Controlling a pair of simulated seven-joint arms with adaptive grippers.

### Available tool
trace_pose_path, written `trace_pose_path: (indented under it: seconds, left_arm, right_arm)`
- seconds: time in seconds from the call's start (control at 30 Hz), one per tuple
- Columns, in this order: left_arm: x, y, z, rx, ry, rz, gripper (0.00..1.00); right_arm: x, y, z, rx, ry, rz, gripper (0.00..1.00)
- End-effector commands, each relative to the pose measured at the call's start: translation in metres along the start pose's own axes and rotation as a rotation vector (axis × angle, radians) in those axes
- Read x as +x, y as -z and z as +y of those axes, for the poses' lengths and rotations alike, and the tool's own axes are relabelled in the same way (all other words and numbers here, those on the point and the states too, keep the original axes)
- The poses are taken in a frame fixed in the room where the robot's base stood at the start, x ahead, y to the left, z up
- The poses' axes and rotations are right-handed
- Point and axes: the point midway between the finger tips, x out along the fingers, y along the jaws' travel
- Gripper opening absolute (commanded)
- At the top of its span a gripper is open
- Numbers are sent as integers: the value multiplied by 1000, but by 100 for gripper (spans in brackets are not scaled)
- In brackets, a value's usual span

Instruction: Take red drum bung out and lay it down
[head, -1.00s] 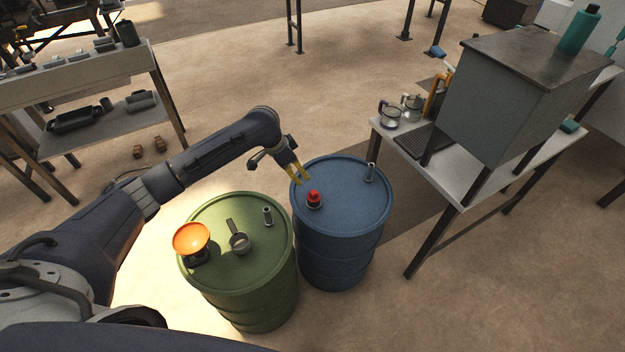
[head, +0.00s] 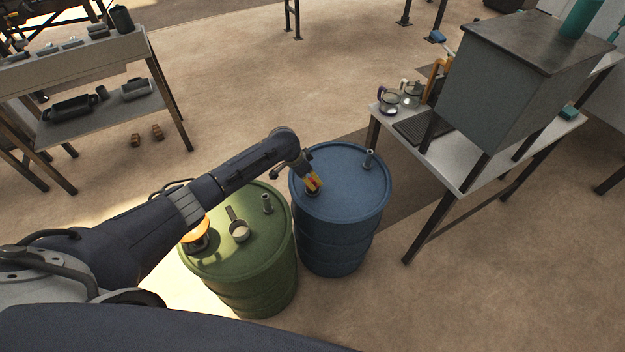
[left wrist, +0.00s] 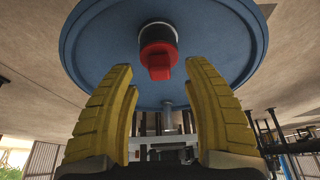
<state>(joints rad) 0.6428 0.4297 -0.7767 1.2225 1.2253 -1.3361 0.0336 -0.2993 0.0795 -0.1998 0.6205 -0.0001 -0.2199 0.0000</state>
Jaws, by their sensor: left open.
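The red drum bung (left wrist: 158,55) sits in a collar on the top of the blue drum (head: 342,240). In the left wrist view it lies just beyond and between the yellow fingertips. In the head view my left gripper (head: 313,185) is over the near left part of the blue lid and hides most of the bung, leaving a little red showing. My left gripper also shows in the left wrist view (left wrist: 160,85), open, with nothing between its fingers. My right gripper is not in view.
Another stub (head: 368,159) rises from the blue lid. A table (head: 465,178) stands at right.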

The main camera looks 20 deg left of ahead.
Motion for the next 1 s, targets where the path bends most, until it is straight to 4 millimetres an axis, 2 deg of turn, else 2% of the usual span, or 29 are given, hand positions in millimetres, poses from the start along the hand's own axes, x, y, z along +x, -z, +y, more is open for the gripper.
trace_pose_path:
  seconds: [0.3, 0.7, 1.0]
  left_arm:
    - [20, 0, 0, 1, 0, 0, 50]
    - [22, 0, 0, 1, 0, 0, 51]
    - [22, 0, 0, 1, 0, 0, 16]
  right_arm:
    - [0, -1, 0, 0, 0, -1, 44]
    - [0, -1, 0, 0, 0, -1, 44]
    - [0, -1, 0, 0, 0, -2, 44]
